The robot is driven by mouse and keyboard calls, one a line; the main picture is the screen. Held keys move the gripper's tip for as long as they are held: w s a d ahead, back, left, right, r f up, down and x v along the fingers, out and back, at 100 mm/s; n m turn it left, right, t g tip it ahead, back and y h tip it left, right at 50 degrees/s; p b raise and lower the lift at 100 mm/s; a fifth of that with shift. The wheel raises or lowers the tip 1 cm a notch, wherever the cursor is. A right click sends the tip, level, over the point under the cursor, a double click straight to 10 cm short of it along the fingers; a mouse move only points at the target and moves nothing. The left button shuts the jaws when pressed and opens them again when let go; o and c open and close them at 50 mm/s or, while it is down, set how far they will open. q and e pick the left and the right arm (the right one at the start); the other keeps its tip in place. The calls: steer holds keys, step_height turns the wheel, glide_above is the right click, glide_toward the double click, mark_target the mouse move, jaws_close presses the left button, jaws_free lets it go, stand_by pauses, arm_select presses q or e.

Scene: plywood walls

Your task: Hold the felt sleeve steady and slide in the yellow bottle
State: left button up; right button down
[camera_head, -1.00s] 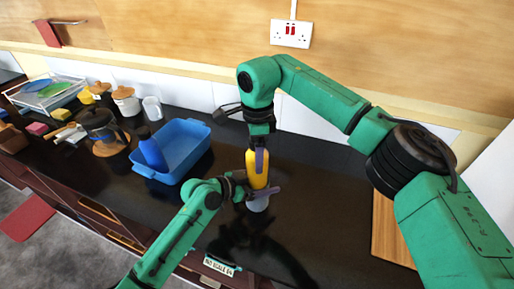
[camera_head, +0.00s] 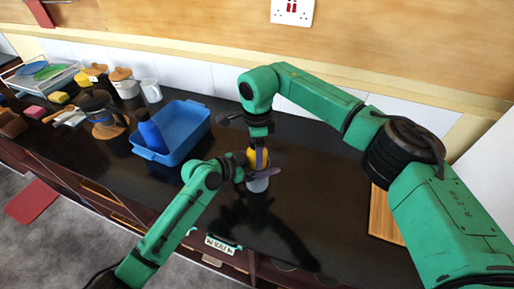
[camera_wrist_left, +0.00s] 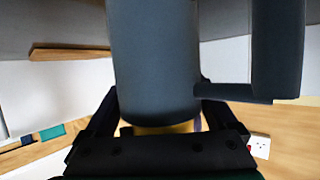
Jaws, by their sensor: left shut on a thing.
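The felt sleeve (camera_head: 258,185) is a grey upright cylinder on the black worktop in the head view. It fills the middle of the left wrist view (camera_wrist_left: 155,60) as a dark grey cylinder. My left gripper (camera_head: 262,173) is shut on it near its top. The yellow bottle (camera_head: 252,158) is upright at the sleeve's mouth, its lower part hidden inside. A yellow strip of the bottle shows at the sleeve's rim in the left wrist view (camera_wrist_left: 160,129). My right gripper (camera_head: 259,155) comes down from above and is shut on the bottle's upper part.
A blue tub (camera_head: 185,135) with a blue item (camera_head: 152,136) in it stands left of the sleeve. A coffee press (camera_head: 98,108), jars and a dish rack (camera_head: 45,75) stand further left. A wooden board (camera_head: 384,215) lies right. The worktop right of the sleeve is clear.

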jaws_free()
steer(key=shift+r, duration=4)
arm_select(q)
steer(key=o, duration=1.1)
steer(key=shift+a, duration=0.1)
